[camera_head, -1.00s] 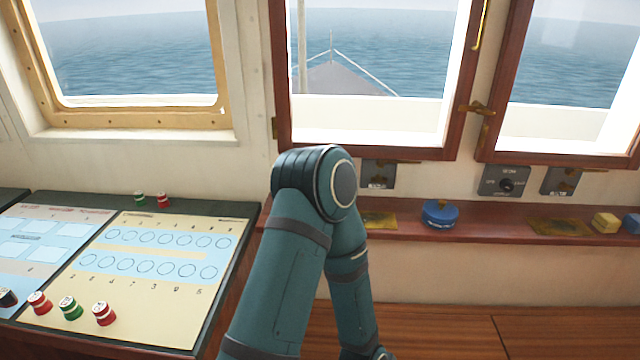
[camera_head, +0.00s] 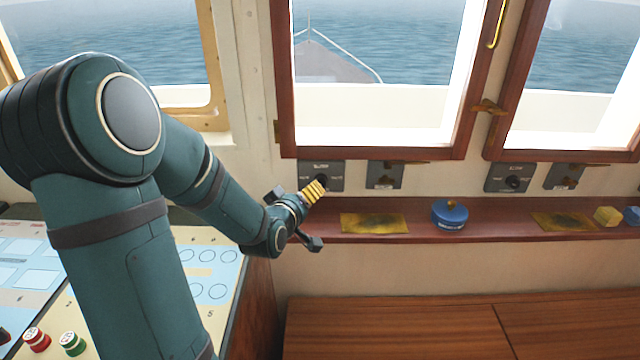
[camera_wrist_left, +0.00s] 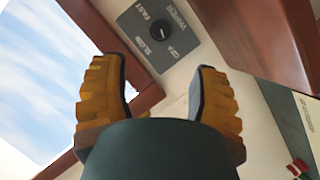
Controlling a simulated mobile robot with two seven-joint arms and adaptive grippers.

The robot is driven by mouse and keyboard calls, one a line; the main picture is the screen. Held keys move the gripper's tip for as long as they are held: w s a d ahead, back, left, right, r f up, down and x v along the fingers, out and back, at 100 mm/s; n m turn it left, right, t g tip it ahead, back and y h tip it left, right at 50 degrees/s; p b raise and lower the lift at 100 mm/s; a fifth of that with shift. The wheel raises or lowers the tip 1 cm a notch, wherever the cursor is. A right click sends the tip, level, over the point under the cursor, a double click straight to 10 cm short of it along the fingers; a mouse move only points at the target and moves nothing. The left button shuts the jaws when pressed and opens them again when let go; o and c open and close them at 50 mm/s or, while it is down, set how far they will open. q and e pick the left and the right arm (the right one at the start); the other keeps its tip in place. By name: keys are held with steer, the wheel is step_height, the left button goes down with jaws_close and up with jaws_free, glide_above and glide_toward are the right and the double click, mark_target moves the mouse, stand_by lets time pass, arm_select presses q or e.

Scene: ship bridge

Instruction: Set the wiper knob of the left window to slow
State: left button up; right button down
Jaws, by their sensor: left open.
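The wiper panel (camera_head: 334,170) of the left red-framed window is a small grey plate on the wall under the frame. Its dark round knob (camera_head: 321,180) is partly behind my left gripper (camera_head: 316,188). In the left wrist view the panel (camera_wrist_left: 183,18) reads WIPER, FAST, SLOW and OFF. The black knob (camera_wrist_left: 160,30) has a small light mark that seems to face OFF; its exact direction is hard to tell. My left gripper (camera_wrist_left: 158,72) is open and empty, its yellow fingers short of the knob and apart from it. My right gripper is not in view.
A wooden ledge (camera_head: 480,226) runs below, with a yellow cloth (camera_head: 374,223) and a round blue tin (camera_head: 449,214). A second knob panel (camera_head: 509,178) is under the right window.

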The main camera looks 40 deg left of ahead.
mark_target(321, 182)
arm_select(q)
steer(key=b+x, duration=0.1)
steer(key=x, duration=1.1)
steer(key=shift+w+a+f, duration=0.1)
steer(key=shift+w+f, duration=0.1)
steer(key=shift+f, duration=0.05)
jaws_close()
